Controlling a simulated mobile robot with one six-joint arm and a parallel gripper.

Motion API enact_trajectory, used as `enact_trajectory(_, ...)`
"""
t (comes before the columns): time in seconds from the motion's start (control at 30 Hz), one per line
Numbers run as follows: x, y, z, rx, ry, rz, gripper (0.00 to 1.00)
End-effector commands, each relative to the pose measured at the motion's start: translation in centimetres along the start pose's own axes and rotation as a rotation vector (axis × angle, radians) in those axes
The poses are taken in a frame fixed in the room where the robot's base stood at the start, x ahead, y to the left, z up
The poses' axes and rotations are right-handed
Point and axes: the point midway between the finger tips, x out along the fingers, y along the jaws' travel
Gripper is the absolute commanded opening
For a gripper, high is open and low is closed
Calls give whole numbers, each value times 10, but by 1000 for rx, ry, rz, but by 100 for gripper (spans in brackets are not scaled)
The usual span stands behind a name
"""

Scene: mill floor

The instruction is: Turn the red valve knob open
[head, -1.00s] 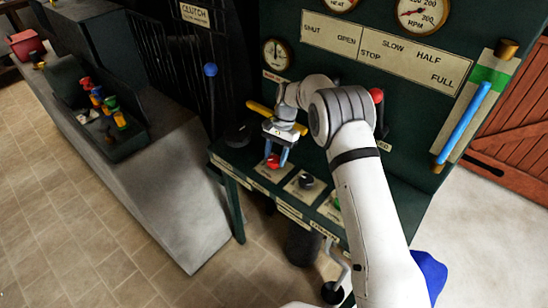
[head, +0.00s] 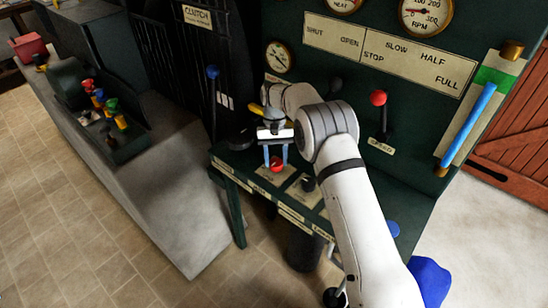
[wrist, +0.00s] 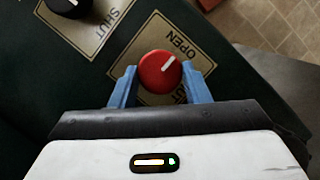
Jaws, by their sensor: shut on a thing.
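The red valve knob (head: 277,164) is on the flat ledge of the green control stand. In the wrist view the knob (wrist: 159,71) is round, with a white pointer line aimed up and right toward the word OPEN on its cream plate (wrist: 192,52). My gripper (head: 276,157) comes down over the knob with its two blue fingers on either side. In the wrist view my gripper (wrist: 160,82) is shut on the knob. Part of the plate's lower lettering is hidden behind a finger and the knob.
A black knob (wrist: 70,5) on its own SHUT plate sits beside it. A red-balled lever (head: 379,98), a blue-balled lever (head: 212,72) and a gauge (head: 279,56) are around the arm. A grey bench (head: 165,190) stands to the left.

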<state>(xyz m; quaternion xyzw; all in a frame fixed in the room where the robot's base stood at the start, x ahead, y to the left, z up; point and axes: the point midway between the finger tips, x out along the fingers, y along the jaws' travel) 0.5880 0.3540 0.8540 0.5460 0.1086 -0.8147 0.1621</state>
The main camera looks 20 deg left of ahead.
Motion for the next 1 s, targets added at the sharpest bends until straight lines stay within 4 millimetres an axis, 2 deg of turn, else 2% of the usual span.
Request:
enact_trajectory(0.47,-1,2,-1,-13,3,7,20)
enact_trajectory(0.5,-1,2,-1,-13,3,7,43)
enact_trajectory(0.77,0,1,0,-13,0,6,64)
enact_trajectory(1.0,0,1,0,-13,-1,6,64)
